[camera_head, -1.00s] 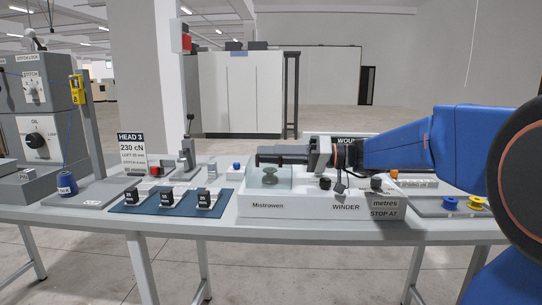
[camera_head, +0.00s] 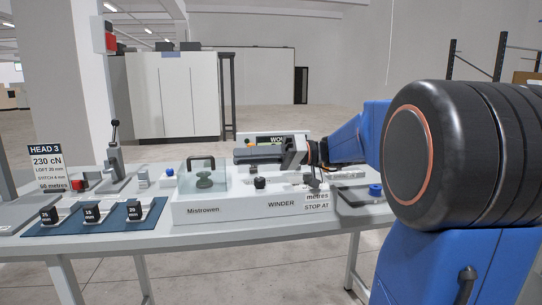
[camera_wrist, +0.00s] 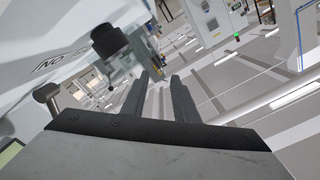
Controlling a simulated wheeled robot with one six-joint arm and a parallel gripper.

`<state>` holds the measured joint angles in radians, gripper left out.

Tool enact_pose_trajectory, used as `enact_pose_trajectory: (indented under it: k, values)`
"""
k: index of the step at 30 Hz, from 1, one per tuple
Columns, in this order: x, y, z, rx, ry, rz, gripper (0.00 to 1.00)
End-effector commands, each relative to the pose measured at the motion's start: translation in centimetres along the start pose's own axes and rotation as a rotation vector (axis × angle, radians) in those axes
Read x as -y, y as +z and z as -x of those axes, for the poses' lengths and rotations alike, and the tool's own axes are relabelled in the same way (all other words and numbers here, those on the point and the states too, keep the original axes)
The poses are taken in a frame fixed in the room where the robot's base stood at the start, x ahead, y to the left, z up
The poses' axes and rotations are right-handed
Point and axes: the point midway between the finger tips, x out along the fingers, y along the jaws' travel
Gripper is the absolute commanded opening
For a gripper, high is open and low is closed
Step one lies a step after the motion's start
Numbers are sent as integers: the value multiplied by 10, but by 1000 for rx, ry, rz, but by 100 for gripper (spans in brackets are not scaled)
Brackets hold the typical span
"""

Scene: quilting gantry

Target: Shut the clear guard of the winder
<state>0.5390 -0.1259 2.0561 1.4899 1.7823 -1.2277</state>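The winder (camera_head: 240,211) is a long white box on the table in the head view. Its clear guard (camera_head: 218,178), a see-through box with a black handle (camera_head: 201,161) on top, appears to be down around a dark green spool (camera_head: 204,180) at the winder's left end. I cannot make out a gap under it. My gripper (camera_head: 236,155) is to the right of the handle, apart from it and pointing left. In the wrist view its two fingers (camera_wrist: 159,77) are apart with nothing between them.
A black knob (camera_head: 260,183) stands on the winder below my gripper. A blue mat (camera_head: 75,226) with several black blocks lies to the left. A lever stand (camera_head: 115,165) rises behind the mat. A blue spool (camera_head: 375,190) sits to the right.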

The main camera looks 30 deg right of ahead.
Motion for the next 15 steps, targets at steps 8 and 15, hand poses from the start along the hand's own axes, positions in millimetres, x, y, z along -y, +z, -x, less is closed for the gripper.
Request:
enact_pose_trajectory:
  k: [8,15]
  values:
    - [0,0,41,-2,2,1,27]
    - [0,0,62,-1,1,0,27]
